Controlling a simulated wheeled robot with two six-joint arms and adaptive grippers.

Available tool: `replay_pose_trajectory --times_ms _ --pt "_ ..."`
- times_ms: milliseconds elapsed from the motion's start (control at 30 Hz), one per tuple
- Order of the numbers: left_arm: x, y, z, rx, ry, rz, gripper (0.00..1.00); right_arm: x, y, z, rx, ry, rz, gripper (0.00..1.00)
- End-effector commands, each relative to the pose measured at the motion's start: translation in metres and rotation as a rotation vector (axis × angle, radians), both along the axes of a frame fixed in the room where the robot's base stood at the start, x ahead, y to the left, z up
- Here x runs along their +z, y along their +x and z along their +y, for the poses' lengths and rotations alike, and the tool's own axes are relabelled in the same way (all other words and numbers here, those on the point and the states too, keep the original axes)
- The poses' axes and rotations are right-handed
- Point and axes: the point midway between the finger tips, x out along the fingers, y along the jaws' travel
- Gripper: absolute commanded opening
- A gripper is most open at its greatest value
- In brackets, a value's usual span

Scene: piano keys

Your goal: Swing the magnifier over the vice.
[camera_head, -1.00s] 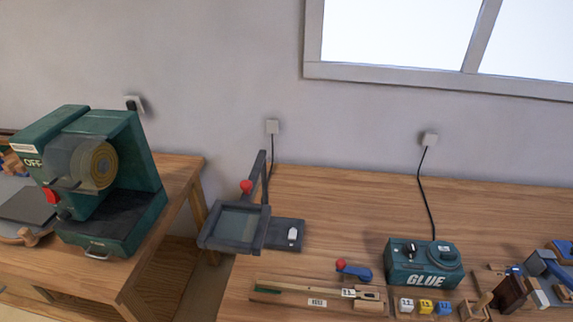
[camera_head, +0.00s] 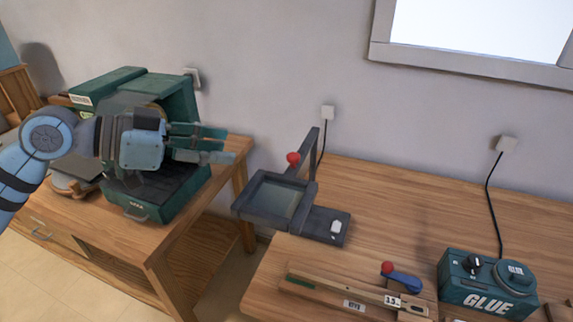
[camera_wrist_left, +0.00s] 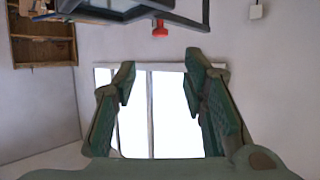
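The magnifier (camera_head: 275,200) is a dark grey square frame with a glassy pane, on a jointed arm with a red knob (camera_head: 293,158). It overhangs the left edge of the right-hand bench. In the left wrist view, a dark frame (camera_wrist_left: 190,18) and the red knob (camera_wrist_left: 160,28) show at the top edge. My left gripper (camera_head: 228,146) is open and empty, left of the magnifier and in front of the green machine; its spread fingers (camera_wrist_left: 160,78) show in the wrist view. I see no clear vice in the current views. My right gripper is out of view.
The green machine (camera_head: 180,195) stands on the left bench (camera_head: 165,245); a gap separates the benches. A wooden slide rail (camera_head: 335,287), a blue lever with a red ball (camera_head: 402,280) and the GLUE box (camera_head: 487,285) are on the right bench (camera_head: 385,205). Its back is mostly clear.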

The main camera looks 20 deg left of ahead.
Motion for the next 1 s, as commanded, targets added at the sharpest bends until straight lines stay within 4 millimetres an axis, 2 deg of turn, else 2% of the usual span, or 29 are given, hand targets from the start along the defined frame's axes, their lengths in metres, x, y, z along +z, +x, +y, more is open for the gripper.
replay_pose_trajectory --times_ms 67,233,600,800,1000 --pt "0.003 -0.002 -0.007 -0.020 0.002 0.001 0.39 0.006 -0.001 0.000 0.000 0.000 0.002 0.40" --pt "-0.001 0.013 -0.025 -0.018 -0.008 0.002 0.39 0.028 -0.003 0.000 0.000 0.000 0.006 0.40" --pt "-0.042 0.071 -0.088 -0.011 -0.007 0.005 0.39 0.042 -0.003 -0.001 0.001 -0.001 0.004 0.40" --pt "-0.052 0.084 -0.101 -0.009 -0.002 0.004 0.39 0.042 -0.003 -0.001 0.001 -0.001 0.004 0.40" --pt "-0.053 0.085 -0.102 -0.008 -0.001 0.004 0.39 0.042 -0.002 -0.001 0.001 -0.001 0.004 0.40"
